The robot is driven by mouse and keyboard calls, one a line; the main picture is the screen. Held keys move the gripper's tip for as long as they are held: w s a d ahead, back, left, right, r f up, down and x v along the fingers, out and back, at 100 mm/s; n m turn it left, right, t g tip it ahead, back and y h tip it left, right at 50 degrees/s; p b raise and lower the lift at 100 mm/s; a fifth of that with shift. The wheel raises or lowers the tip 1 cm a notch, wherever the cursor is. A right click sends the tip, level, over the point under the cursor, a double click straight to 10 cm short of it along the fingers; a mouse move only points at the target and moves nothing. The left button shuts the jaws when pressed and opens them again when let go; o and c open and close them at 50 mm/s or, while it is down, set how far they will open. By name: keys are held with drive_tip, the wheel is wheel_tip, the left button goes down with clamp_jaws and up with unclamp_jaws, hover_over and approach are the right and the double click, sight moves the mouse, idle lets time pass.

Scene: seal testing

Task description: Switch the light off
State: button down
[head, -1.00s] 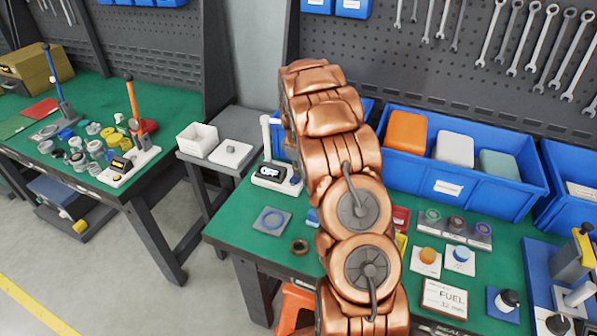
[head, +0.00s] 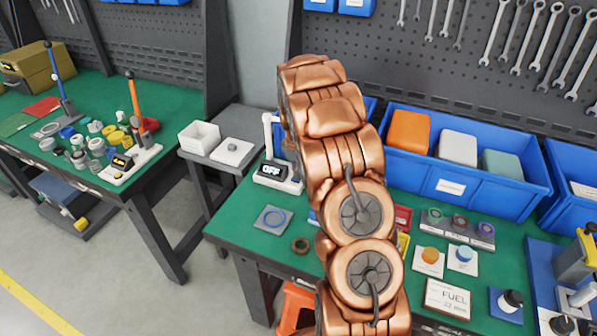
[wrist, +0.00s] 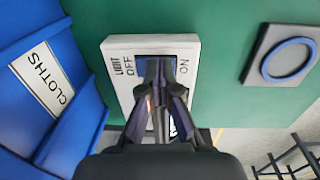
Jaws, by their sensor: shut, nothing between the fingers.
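The light switch is a white plate (wrist: 185,46) marked LIGHT OFF on its left and ON on its right in the wrist view. My gripper (wrist: 157,64) is shut and empty, its fingertips over the dark slot in the middle of the plate. The fingers hide most of the slot, and I cannot tell if they touch it. In the head view, a white-based unit (head: 291,187) with a black display reading OFF (head: 271,171) and a white upright post (head: 267,132) stands at the bench's back left; it appears to be the same switch. My arm hides my gripper there.
A blue bin labelled CLOTHS (wrist: 40,82) stands close left of the switch in the wrist view. A grey tile with a blue ring (wrist: 286,58) lies to the right. Bare green bench top lies between switch and tile.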

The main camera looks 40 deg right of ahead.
drive_tip(key=shift+r, duration=0.1)
wheel_tip(320, 180, up, 14)
drive_tip(key=d+b, duration=0.1)
drive_tip(key=b, duration=0.2)
drive_tip(key=shift+w+d, duration=0.25)
drive_tip(key=shift+w, duration=0.2)
drive_tip(key=s+a+r+m+g, duration=0.1)
drive_tip(key=s+a+r+m, duration=0.25)
drive_tip(key=s+a, duration=1.35)
drive_tip(key=s+a+f+m, duration=0.1)
drive_tip(key=s+a, duration=0.3)
drive_tip(key=s, duration=0.3)
drive_tip(key=s+a+f, duration=0.1)
drive_tip(key=s+a, duration=0.3)
drive_tip(key=s, duration=0.4)
drive_tip(key=s+a+f+m+g, duration=0.1)
drive_tip(key=s+a+f, duration=0.1)
drive_tip(key=s+a, duration=0.2)
drive_tip(key=s, duration=0.3)
drive_tip(key=shift+s+m+y, duration=0.15)
drive_tip(key=shift+m+y, duration=0.15)
drive_tip(key=shift+m, duration=0.05)
